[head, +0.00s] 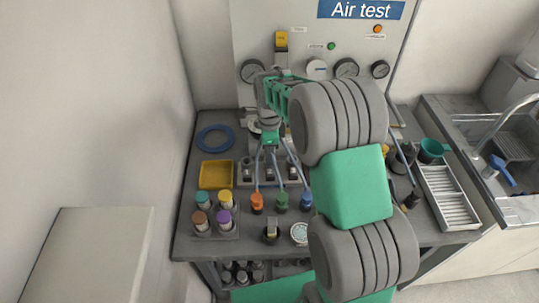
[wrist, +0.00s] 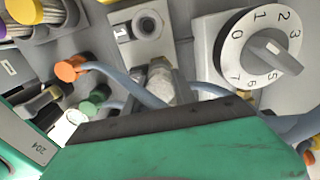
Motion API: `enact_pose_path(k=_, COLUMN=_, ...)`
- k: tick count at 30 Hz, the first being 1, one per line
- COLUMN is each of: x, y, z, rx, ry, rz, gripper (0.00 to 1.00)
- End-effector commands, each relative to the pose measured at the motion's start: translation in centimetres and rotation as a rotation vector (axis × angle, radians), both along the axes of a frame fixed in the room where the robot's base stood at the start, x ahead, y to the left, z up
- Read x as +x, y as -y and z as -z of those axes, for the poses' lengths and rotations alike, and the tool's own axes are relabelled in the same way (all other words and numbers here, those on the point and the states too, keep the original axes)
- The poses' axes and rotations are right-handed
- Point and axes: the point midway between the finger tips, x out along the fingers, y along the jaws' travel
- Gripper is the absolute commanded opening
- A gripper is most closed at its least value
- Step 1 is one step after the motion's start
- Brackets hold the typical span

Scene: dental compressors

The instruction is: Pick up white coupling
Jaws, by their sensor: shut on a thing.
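My gripper (head: 270,140) is green and reaches down over the row of sockets at the back of the bench. In the wrist view its green body with a dark edge fills the bottom. A pale, whitish fitting (wrist: 161,84), which looks like the white coupling, shows at that dark edge. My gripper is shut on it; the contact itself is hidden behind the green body. In the head view I cannot make the coupling out clearly.
Orange (head: 257,203), green (head: 281,201) and blue (head: 306,200) couplings with grey hoses stand in front. A numbered dial (wrist: 232,50) is close by.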

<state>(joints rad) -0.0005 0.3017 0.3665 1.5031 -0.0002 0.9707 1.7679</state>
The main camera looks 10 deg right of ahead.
Motion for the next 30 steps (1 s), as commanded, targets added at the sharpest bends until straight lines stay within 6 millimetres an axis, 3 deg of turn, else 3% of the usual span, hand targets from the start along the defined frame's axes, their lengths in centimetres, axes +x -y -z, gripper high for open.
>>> enact_pose_path(k=17, x=0.1, y=0.0, z=-0.7, rx=0.000, ry=0.002, rz=0.000, gripper=0.00)
enact_pose_path(k=22, x=0.1, y=0.0, z=-3.2, rx=0.000, ry=0.006, rz=0.000, gripper=0.00)
enact_pose_path(k=30, x=-5.6, y=0.6, z=-9.4, rx=0.000, ry=0.005, rz=0.000, gripper=0.00)
